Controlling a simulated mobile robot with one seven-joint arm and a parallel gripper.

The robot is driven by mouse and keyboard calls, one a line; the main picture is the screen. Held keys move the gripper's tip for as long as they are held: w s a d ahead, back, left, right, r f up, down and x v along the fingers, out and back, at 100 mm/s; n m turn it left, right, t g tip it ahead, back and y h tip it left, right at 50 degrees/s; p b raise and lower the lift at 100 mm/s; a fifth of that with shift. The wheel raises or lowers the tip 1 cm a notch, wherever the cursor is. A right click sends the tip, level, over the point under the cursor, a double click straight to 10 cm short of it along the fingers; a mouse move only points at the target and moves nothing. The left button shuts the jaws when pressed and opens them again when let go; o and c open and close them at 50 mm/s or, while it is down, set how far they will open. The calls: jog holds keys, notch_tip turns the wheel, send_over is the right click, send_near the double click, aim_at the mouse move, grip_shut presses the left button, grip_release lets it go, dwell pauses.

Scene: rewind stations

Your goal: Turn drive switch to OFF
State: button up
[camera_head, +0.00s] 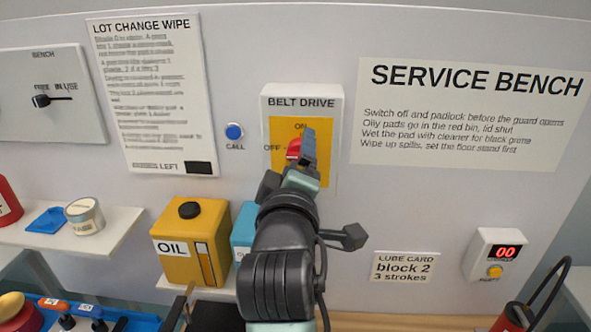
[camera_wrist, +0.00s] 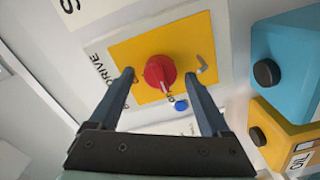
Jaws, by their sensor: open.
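The drive switch is a red round knob (camera_head: 293,148) on the yellow plate (camera_head: 277,128) of the BELT DRIVE box (camera_head: 302,92), with ON above and OFF at left. My gripper (camera_head: 309,140) is in front of it and hides its right part. In the wrist view, the knob (camera_wrist: 160,72) shows between the fingertips of my open gripper (camera_wrist: 159,78), with a gap on each side. A pale line on the knob points down in that view, towards a partly readable label on the blue CALL button's side, which is the OFF side. I cannot tell whether the fingers reach the knob's depth.
A blue CALL button (camera_head: 234,132) is left of the box. A yellow OIL container (camera_head: 191,240) and a blue container (camera_head: 243,228) stand on the shelf below. A metal hook-like part (camera_wrist: 201,65) sits on the plate near the knob. Signs cover the wall at both sides.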

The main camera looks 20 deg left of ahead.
jog(key=s+d+b, duration=0.2)
jog(key=s+b, duration=0.2)
jog(key=s, duration=0.8)
jog(key=shift+s+d, duration=0.25)
jog(key=shift+d, duration=0.05)
